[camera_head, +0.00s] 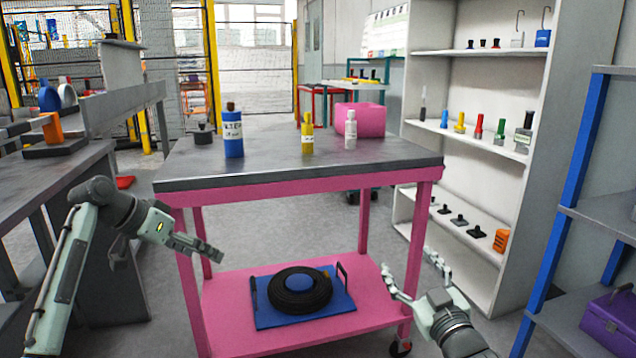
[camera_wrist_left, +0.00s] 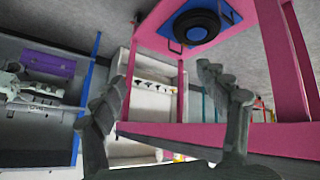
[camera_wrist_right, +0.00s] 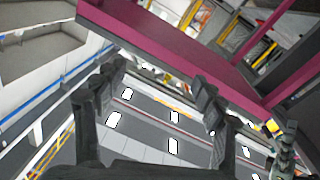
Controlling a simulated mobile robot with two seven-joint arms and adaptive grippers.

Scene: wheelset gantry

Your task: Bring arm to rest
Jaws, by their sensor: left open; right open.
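My left arm comes in from the left in the head view. Its gripper (camera_head: 196,246) is in front of the pink cart's left side, below the grey top, and holds nothing. In the left wrist view its fingers (camera_wrist_left: 165,105) are spread apart with nothing between them. My right gripper (camera_head: 412,272) is at the cart's right front leg, with its fingers spread and empty. In the right wrist view its fingers (camera_wrist_right: 165,95) are wide apart, and the cart's edge (camera_wrist_right: 180,50) shows beyond them.
The pink cart's grey top (camera_head: 270,172) carries a blue bottle (camera_head: 232,135), a yellow bottle (camera_head: 307,138), a white bottle (camera_head: 350,130) and a pink bin (camera_head: 360,118). A blue tray (camera_head: 300,318) with a black coil (camera_head: 300,297) lies on its lower shelf. White shelves (camera_head: 470,165) stand right.

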